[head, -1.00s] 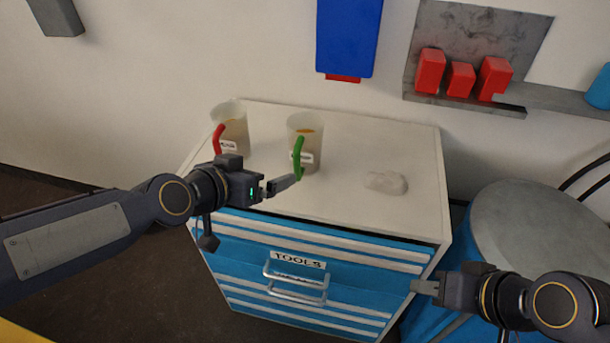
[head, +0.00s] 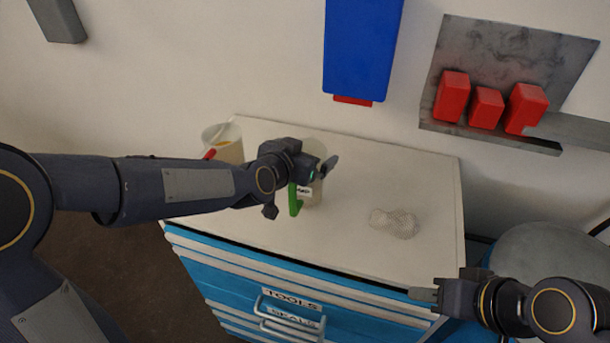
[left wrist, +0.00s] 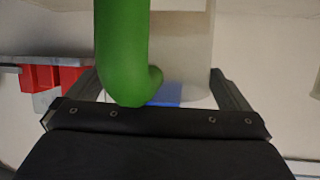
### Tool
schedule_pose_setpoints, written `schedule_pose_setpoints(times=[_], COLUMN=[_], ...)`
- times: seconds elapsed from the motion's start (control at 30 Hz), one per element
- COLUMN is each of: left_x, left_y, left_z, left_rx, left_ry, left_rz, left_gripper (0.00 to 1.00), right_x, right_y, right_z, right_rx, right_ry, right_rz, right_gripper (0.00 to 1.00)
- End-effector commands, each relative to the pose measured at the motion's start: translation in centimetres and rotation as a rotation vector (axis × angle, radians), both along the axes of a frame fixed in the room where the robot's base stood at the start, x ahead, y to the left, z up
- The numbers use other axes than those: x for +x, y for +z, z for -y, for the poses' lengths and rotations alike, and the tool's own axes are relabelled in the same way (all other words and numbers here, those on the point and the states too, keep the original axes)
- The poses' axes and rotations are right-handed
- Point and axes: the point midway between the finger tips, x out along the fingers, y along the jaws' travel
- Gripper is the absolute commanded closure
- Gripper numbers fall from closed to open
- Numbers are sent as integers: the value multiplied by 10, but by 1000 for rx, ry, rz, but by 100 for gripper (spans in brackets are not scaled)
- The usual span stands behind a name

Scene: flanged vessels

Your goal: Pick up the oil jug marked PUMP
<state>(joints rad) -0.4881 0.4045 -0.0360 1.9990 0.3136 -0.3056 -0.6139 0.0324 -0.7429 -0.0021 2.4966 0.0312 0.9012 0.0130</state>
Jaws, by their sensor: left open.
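A translucent jug with a green handle (head: 295,200) stands on the cabinet top. My left gripper (head: 328,166) is over it and hides part of it. A small label shows on this jug, too small to read. In the left wrist view the green handle (left wrist: 122,45) is between the open fingers of my left gripper (left wrist: 158,88), with the pale jug body (left wrist: 182,50) behind it. A second jug with a red handle (head: 222,142) stands to the left, partly behind my left arm; its label is hidden. My right gripper (head: 424,294) is near the cabinet's front right corner.
The cabinet top (head: 350,180) is clear except for the jugs and a pale, mesh-like lump (head: 394,222) at right. Red blocks (head: 486,107) sit on a grey wall shelf (head: 490,140). A blue panel (head: 360,45) hangs on the wall. A round grey top (head: 540,255) stands right.

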Motion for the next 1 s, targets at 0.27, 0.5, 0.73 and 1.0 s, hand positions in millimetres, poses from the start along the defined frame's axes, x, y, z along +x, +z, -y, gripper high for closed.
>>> schedule_pose_setpoints(times=[0.27, 0.5, 0.73, 1.0], left_x=[0, 0, 0, 0], left_y=[0, 0, 3, 24], left_z=[0, 0, 0, 0], left_rx=[0, 0, -2, -2], left_ry=[0, 0, 1, 1], left_rz=[0, 0, 4, 8], left_gripper=[16, 47, 47, 47], right_x=[0, 0, 0, 0], right_y=[0, 0, 0, 9], right_z=[0, 0, 0, 0], right_rx=[0, 0, 0, 0], right_ry=[0, 0, 0, 0], right_rz=[0, 0, 0, 0], right_gripper=[64, 64, 64, 64])
